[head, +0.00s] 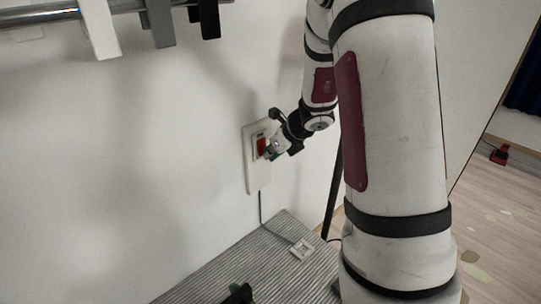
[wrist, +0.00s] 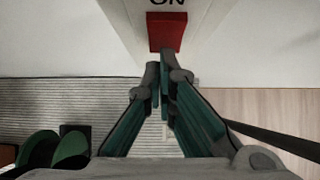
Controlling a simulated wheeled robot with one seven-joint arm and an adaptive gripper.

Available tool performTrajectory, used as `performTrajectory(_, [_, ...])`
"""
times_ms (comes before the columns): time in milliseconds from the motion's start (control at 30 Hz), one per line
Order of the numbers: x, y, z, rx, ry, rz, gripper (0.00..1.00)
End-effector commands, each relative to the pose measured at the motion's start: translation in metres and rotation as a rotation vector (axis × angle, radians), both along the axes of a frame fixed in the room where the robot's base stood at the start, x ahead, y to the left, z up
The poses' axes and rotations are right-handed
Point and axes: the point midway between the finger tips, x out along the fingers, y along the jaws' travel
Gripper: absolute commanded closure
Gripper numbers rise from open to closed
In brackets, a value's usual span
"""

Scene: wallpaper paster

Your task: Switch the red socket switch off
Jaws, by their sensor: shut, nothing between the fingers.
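The red socket switch (head: 261,146) sits on a white wall plate (head: 254,178) in the head view. In the wrist view the red switch (wrist: 166,32) is at the top middle, with the letters "ON" partly cut off above it. My gripper (wrist: 162,68) is shut and empty, its fingertips just below the red switch's lower edge in the picture. In the head view my gripper (head: 270,150) is right at the switch and hides part of it. I cannot tell whether the fingertips touch it.
A cable runs down from the wall plate to a small white socket (head: 302,249) on the striped surface (head: 255,262). A rail (head: 40,17) with hanging pieces is at the upper left. A dark pole stands right of the plate. A green object (wrist: 72,148) lies at the lower left.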

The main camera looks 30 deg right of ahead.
Motion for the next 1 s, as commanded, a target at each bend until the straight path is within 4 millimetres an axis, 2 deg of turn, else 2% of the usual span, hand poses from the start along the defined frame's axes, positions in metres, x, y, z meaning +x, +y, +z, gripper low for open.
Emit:
performTrajectory(200, [0.005, 0.000, -0.007, 0.011, -0.050, -0.002, 1.00])
performTrajectory(1000, [0.004, 0.001, 0.014, 0.010, -0.046, 0.000, 1.00])
